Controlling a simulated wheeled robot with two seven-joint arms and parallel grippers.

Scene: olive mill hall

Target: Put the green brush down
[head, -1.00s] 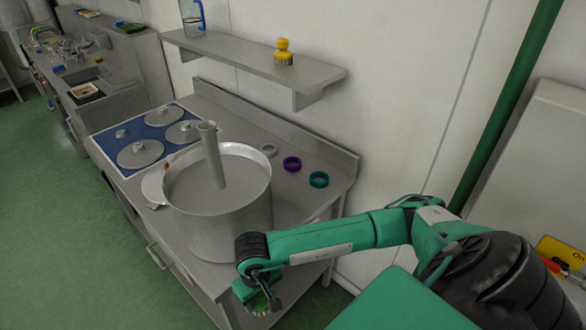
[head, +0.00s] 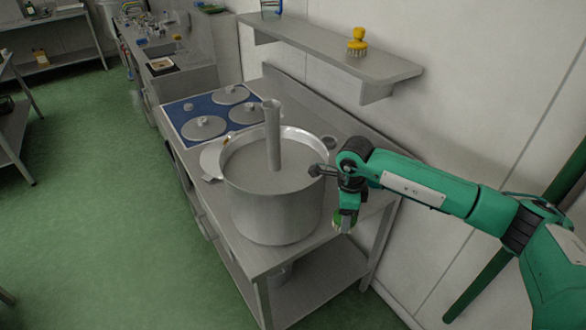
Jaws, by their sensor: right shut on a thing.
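My right gripper (head: 346,203) reaches in from the right and is shut on the green brush (head: 344,222). Only a small green and pale part of the brush shows below the fingers; the rest is hidden. The gripper is just right of the big steel pot, over or close to the right end of the steel table (head: 258,262). I cannot tell whether the brush touches the table. My left gripper is not in view.
The big pot (head: 275,208) with an upright tube (head: 272,135) in it stands close to the gripper. A ring (head: 328,142) lies behind the arm. Blue hob with lids (head: 205,127) is at the left. A yellow brush (head: 357,42) stands on the wall shelf (head: 330,60).

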